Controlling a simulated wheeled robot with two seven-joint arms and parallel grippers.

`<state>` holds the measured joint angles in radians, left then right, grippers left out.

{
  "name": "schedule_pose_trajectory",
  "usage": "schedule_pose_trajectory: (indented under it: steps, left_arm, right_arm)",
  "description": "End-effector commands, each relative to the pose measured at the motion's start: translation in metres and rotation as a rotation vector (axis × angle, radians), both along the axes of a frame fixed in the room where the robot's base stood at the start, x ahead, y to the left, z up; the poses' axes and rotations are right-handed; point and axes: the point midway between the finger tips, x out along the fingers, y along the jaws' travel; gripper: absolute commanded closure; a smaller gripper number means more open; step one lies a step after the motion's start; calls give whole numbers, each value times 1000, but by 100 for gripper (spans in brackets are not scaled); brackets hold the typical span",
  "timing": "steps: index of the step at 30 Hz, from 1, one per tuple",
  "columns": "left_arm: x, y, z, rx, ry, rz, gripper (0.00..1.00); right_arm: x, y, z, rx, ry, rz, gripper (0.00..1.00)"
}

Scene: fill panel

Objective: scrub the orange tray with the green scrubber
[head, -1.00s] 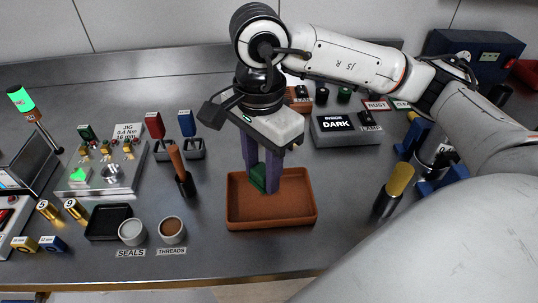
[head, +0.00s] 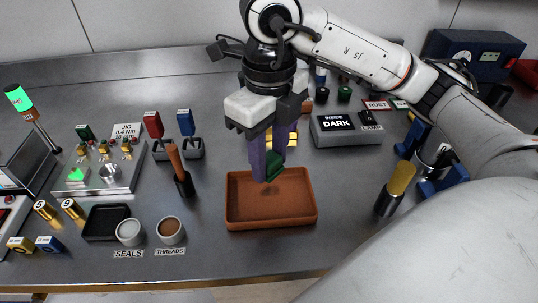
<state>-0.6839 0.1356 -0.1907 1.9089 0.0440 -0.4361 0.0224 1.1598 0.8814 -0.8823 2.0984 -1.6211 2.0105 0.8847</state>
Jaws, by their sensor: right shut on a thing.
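The orange tray (head: 272,222) lies flat on the steel bench near its front middle. My right gripper (head: 268,172) points down over the back part of the tray. Its purple fingers are shut on the green scrubber (head: 274,167), which shows as a small dark green block between them. The scrubber is at the tray's back side; I cannot tell whether it touches the tray floor. A darker patch shows on the tray floor just below it. My left gripper is not in view.
A brown-handled brush (head: 180,172) stands left of the tray, with two cups (head: 170,230) and a black tray (head: 107,222) further left. A yellow-topped black cylinder (head: 394,190) stands to the right. A grey box marked DARK (head: 345,131) is behind.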

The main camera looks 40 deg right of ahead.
Motion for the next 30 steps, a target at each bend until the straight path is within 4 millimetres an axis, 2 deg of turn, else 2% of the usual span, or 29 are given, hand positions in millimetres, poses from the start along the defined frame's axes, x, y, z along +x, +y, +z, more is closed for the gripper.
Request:
schedule_pose_trajectory:
  steps: [9, 15, 30]
  left_arm:
    - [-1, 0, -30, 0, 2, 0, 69]
    - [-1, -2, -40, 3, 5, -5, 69]
    - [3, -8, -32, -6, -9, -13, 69]
  right_arm:
    - [0, 0, -34, 0, 0, 3, 84]
    - [0, 0, -52, 0, 0, 4, 84]
    - [0, 0, -55, 0, 0, 4, 84]
